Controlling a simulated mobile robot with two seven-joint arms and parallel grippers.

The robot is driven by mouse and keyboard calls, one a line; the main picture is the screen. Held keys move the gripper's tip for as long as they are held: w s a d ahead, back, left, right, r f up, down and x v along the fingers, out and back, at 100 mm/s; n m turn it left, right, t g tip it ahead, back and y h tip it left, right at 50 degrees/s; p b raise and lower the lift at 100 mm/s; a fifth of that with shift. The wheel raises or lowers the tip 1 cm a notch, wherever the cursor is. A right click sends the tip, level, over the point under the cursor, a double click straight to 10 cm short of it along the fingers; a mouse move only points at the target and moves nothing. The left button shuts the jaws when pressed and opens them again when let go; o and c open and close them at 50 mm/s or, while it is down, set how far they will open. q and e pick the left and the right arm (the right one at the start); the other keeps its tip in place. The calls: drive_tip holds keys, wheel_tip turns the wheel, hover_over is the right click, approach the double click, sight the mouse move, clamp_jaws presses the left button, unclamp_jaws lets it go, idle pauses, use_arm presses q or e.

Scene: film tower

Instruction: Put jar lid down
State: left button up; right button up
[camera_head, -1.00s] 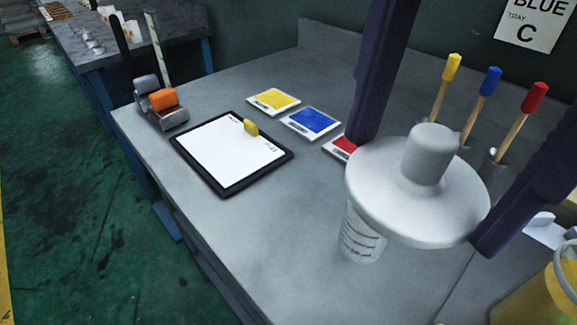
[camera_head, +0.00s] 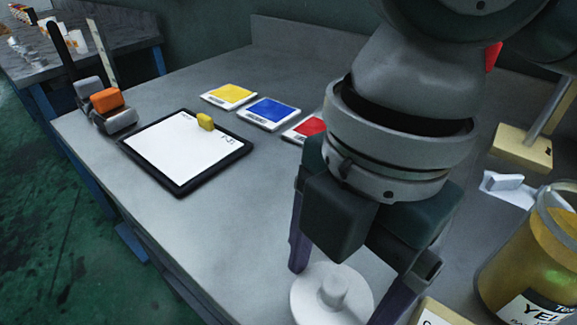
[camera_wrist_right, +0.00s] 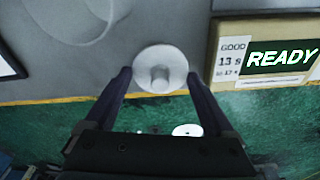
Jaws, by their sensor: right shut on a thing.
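The jar lid (camera_head: 332,298) is a white disc with a round knob, near the bottom of the head view. My right gripper (camera_head: 345,285) points down with its two dark fingers on either side of the lid, shut on its rim. In the right wrist view the lid (camera_wrist_right: 160,72) lies knob-up between the fingertips of the right gripper (camera_wrist_right: 159,75), over the grey table close to its front edge. I cannot tell whether it touches the tabletop. My left gripper is not in view.
A yellow jar (camera_head: 535,265) stands at the right. A box with a READY label (camera_wrist_right: 265,55) is close right of the lid. A clipboard (camera_head: 185,152), yellow, blue (camera_head: 270,113) and red cards lie farther back. Bare tabletop (camera_head: 215,240) lies left of the lid.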

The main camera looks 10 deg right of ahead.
drive_tip(key=shift+f, duration=0.95)
drive_tip(key=shift+f, duration=0.1)
drive_tip(key=o, duration=1.1)
drive_tip(key=shift+c, duration=0.2)
wheel_tip(320, 180, up, 12)
drive_tip(key=d+p, duration=0.1)
drive_tip(key=p, duration=0.1)
drive_tip(key=shift+w+p, duration=0.3)
drive_tip(key=shift+p, duration=0.05)
drive_tip(key=shift+d, duration=0.1)
